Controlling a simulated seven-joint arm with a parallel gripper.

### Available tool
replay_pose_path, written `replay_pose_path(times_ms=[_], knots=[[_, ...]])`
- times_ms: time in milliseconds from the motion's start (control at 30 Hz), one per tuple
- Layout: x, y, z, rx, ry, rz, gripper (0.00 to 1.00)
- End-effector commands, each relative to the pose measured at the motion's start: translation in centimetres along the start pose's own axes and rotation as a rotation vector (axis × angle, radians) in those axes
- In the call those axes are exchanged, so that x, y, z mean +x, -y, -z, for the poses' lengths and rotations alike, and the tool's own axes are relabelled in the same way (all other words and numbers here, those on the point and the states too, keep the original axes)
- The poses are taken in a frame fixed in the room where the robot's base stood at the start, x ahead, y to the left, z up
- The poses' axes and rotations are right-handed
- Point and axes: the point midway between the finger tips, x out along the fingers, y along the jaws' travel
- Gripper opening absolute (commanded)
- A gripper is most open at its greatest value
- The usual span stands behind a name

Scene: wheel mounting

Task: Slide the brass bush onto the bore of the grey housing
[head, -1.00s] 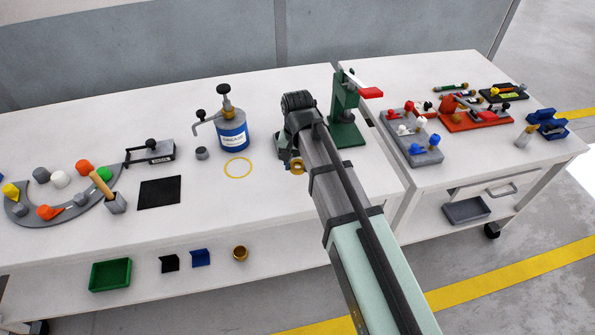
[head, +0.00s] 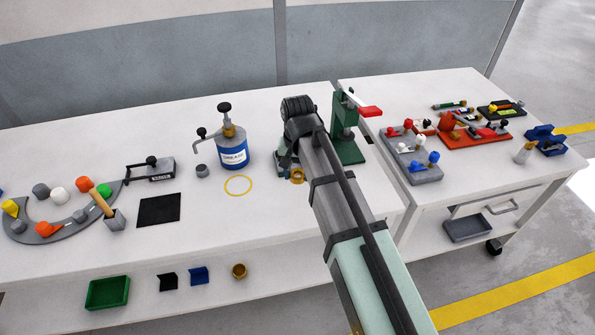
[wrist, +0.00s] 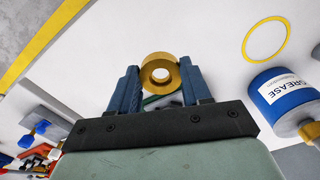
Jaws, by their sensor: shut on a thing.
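My gripper (wrist: 162,82) is shut on the brass bush (wrist: 147,77), a short gold ring with an open hole. The blue-grey fingers stand on either side of it in the wrist view. In the head view the bush (head: 297,176) shows at the end of my arm, above the table and right of the yellow circle. I cannot make out the grey housing for certain. Dark green and grey parts show just beyond the bush, mostly hidden by my gripper. Whether the bush touches anything there I cannot tell.
A green press (head: 347,145) with a red-tipped lever stands close right of my gripper. A blue grease can (head: 232,153) and a small grey cylinder (head: 202,171) stand left. Another brass ring (head: 239,271) lies on the lower shelf.

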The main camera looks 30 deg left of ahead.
Motion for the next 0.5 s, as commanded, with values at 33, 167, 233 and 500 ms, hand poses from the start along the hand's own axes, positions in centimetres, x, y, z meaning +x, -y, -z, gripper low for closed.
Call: replay_pose_path(times_ms=[33, 167, 233, 500], knots=[[0.00, 0.00, 0.00, 0.000, 0.000, 0.000, 0.17], [0.00, 0.00, 0.00, 0.000, 0.000, 0.000, 0.11], [0.00, 0.00, 0.00, 0.000, 0.000, 0.000, 0.11], [0.00, -0.35, 0.16, 0.006, 0.000, 0.000, 0.11]])
